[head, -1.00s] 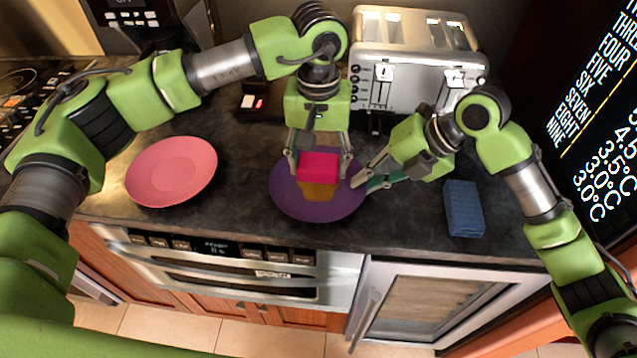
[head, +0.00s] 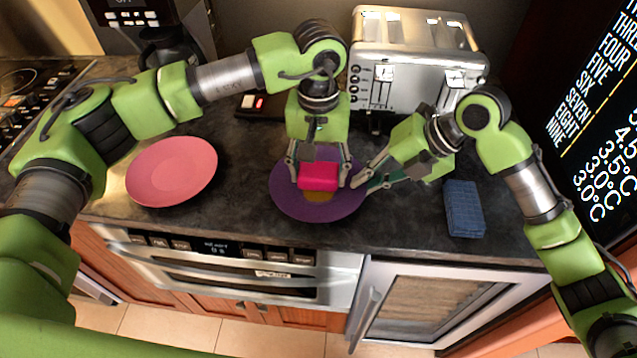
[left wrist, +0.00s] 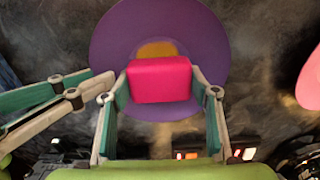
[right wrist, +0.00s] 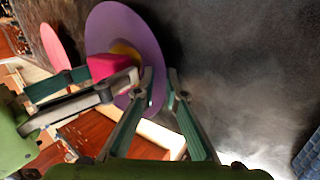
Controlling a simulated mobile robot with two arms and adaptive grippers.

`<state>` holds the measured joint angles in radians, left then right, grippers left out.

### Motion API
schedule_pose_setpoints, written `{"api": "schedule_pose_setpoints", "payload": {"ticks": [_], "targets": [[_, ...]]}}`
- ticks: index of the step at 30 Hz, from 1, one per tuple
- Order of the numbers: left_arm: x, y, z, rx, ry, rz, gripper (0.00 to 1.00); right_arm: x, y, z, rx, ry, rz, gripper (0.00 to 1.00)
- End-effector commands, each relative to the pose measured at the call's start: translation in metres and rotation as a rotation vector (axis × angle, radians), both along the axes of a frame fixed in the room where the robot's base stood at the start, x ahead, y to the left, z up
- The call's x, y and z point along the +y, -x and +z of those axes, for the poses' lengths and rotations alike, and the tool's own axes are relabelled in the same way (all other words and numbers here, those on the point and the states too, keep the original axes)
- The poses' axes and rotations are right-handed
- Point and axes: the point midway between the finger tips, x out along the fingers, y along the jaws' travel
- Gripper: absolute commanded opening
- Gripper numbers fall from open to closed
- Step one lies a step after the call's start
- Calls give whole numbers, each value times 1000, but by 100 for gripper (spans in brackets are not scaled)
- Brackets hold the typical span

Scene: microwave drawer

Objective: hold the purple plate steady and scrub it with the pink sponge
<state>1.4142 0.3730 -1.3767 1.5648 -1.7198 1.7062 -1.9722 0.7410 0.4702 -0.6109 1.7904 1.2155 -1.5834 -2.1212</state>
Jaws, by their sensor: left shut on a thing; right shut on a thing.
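The purple plate (head: 346,205) lies on the dark counter in front of the toaster, with a yellow-orange patch (head: 318,196) at its middle. My left gripper (head: 319,178) is shut on the pink sponge (head: 318,173) and holds it over the plate's middle, partly hiding the patch. The sponge also shows between the fingers in the left wrist view (left wrist: 160,80). My right gripper (head: 366,182) is shut on the plate's right rim. In the right wrist view the plate (right wrist: 152,55) appears by its fingers.
A pink plate (head: 171,172) lies to the left on the counter. A blue sponge-like block (head: 464,208) lies to the right. A silver toaster (head: 415,65) stands behind the grippers. The counter's front edge runs close below the plates.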

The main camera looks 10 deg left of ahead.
Motion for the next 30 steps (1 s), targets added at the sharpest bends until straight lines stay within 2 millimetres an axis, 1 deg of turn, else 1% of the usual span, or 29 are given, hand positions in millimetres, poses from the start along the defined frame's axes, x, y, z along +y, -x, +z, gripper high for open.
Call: {"api": "schedule_pose_setpoints", "payload": {"ticks": [30], "targets": [[1,0,-14,1,-1,1,37,-1,1,-2,4,3,0,0]]}}
